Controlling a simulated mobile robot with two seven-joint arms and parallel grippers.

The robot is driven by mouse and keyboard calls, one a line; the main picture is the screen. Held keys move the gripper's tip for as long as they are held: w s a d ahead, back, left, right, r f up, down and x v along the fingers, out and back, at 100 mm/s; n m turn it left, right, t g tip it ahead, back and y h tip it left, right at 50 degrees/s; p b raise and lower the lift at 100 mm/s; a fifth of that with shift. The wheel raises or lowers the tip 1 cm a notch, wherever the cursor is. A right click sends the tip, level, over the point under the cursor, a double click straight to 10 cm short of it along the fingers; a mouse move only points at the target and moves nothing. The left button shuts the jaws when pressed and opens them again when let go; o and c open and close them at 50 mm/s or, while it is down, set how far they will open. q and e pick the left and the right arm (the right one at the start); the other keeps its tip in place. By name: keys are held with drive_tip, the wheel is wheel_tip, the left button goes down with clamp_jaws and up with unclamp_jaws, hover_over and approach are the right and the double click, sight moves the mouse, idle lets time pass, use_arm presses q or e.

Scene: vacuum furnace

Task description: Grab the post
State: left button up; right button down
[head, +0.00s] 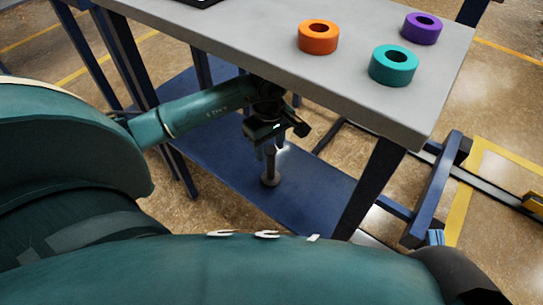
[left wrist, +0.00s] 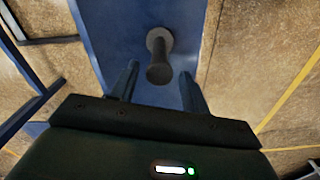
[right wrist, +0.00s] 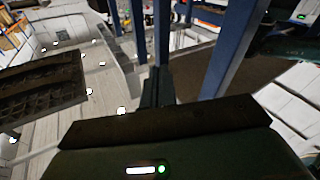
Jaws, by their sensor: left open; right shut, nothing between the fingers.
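The post (head: 270,172) is a grey cylinder with a wider round base, upright on the blue lower shelf (head: 220,139) under the table. In the left wrist view, the post (left wrist: 159,62) shows between and slightly beyond the two fingers. My left gripper (head: 273,146) is open and points down just above the post, under the tabletop edge; it also shows in the left wrist view (left wrist: 158,84). I cannot tell if a finger touches the post. My right gripper (right wrist: 157,86) is shut and empty, away from the post.
The grey tabletop (head: 270,45) overhangs the shelf and my left gripper. On it stand an orange ring (head: 318,47), a teal ring (head: 393,75) and a purple ring (head: 422,35). The shelf around the post is clear.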

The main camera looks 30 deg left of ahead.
use_arm(q)
wheel_tip(320, 180, down, 3)
drive_tip(key=shift+d+b, duration=0.15)
drive_tip(key=shift+b, duration=0.15)
drive_tip(key=shift+c, duration=0.4)
clamp_jaws()
